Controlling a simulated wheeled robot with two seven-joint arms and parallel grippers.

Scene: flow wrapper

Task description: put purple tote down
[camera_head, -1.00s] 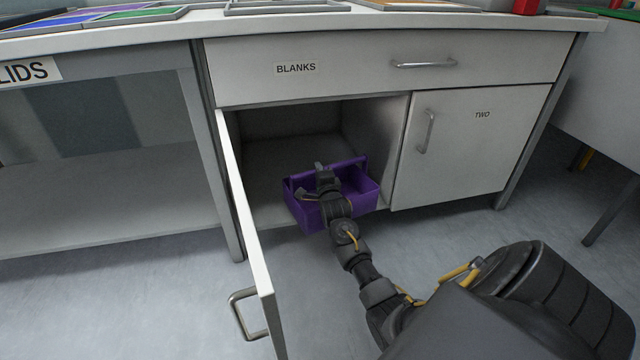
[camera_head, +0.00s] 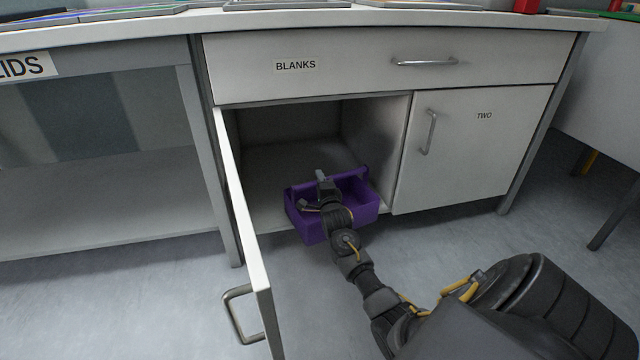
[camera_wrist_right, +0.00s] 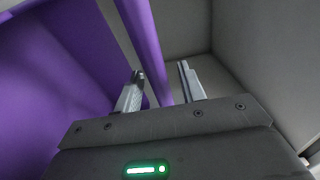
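The purple tote (camera_head: 362,212) is at the front of the open cabinet bay, its near side jutting past the front edge of the cabinet floor (camera_head: 268,219). I cannot tell whether its underside rests on that floor. My right gripper (camera_head: 314,190) is over the tote, at its handle. In the right wrist view, the fingers (camera_wrist_right: 161,88) stand apart with the purple handle bar (camera_wrist_right: 143,45) between them and gaps beside it. The gripper and wrist hide part of the tote. My left gripper is out of view.
The open cabinet door (camera_head: 243,220) stands left of my right arm, its handle (camera_head: 238,313) jutting left. The closed door marked TWO (camera_head: 470,150) is on the right. The BLANKS drawer (camera_head: 350,66) above is shut. The bay behind the tote looks empty.

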